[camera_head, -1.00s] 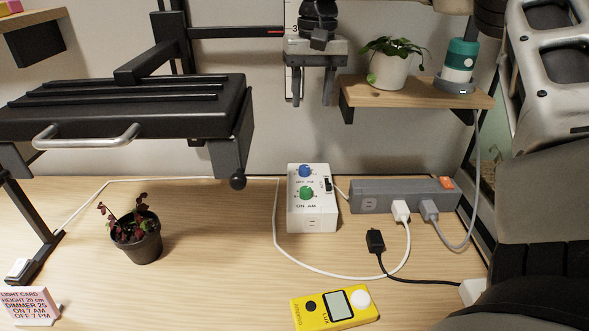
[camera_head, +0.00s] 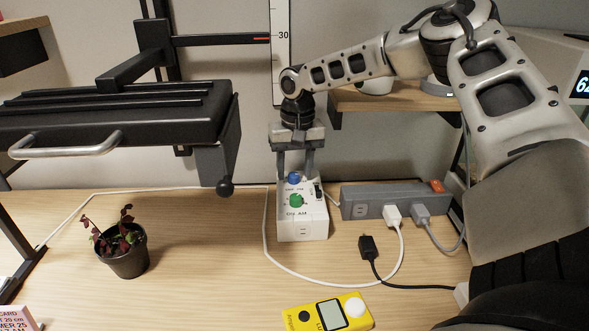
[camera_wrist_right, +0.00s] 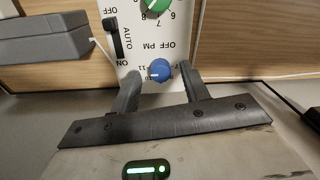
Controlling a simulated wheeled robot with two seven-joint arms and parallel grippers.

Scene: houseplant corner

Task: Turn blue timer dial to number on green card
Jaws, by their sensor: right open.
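The white timer box (camera_head: 289,227) stands on the table. Its blue dial (camera_head: 294,177), labelled OFF PM, sits above a green dial (camera_head: 296,201), labelled ON AM. My right gripper (camera_head: 294,173) is open, with its fingers on either side of the blue dial. In the right wrist view the blue dial (camera_wrist_right: 160,70) shows between the fingertips (camera_wrist_right: 159,77), with gaps on both sides. Its white mark points left there, and most numbers around it are hidden or too small. A card (camera_head: 12,318) is cut off at the lower left; no green card shows. My left gripper is out of view.
A grey power strip (camera_head: 391,198) with plugs is right of the box. A white cable loops round the box. A yellow lux meter (camera_head: 327,313) lies in front, and a potted red plant (camera_head: 124,257) stands left. A black lamp (camera_head: 115,115) hangs at the left.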

